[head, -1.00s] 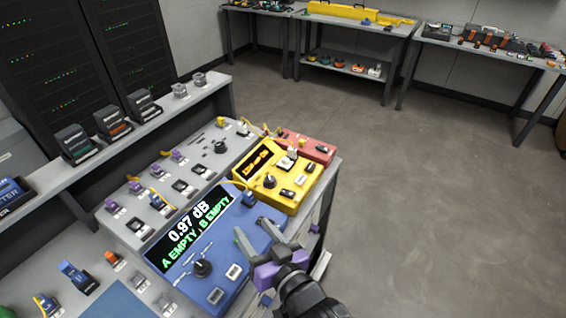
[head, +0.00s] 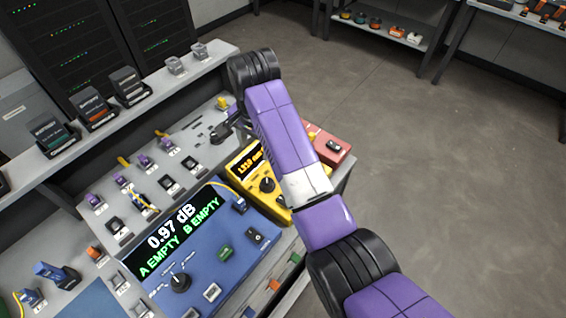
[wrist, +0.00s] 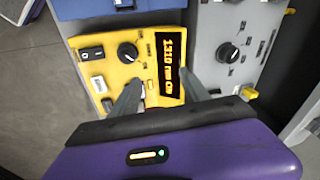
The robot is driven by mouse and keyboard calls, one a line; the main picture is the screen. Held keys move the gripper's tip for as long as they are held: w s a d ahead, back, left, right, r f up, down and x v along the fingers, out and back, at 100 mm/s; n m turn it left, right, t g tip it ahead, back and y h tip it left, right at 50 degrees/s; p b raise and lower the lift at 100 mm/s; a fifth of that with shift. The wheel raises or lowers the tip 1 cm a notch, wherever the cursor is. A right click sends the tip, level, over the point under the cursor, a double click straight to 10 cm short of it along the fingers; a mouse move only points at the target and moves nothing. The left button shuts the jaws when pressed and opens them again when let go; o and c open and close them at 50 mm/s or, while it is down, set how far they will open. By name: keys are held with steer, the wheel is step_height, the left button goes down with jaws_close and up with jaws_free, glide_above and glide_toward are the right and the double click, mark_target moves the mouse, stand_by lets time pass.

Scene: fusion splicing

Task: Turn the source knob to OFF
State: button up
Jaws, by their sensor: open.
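The yellow source box (wrist: 95,66) shows an orange readout (wrist: 168,65) that looks like 1310 nm. Its round black knob (wrist: 128,52) has a white pointer mark; small labels around it are too blurred to read. In the head view the box (head: 237,172) and its knob (head: 267,185) show left of my arm, which covers the right part. My gripper (wrist: 160,88) is open and empty. In the wrist view its fingers reach over the box, one below the knob, the other beyond the readout, apart from the knob.
A grey panel (wrist: 212,75) with another black knob (wrist: 229,51) adjoins the yellow box. A blue unit (head: 205,265) with a 0.97 dB display and its own knob (head: 180,282) stands in front. A red box (head: 330,147) is behind my arm. Open floor lies right.

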mark_target(267, 182)
steer(key=s+d, duration=0.1)
steer(key=s+f+m+g, duration=0.1)
steer(key=s+d+g+h, duration=0.1)
steer(key=s, duration=0.1)
steer(key=shift+d+f+m, duration=0.3)
steer(key=shift+d+m, duration=0.05)
steer(key=shift+m, duration=0.05)
steer(key=shift+f+p, duration=0.4)
steer(key=shift+f, duration=3.5)
jaws_close()
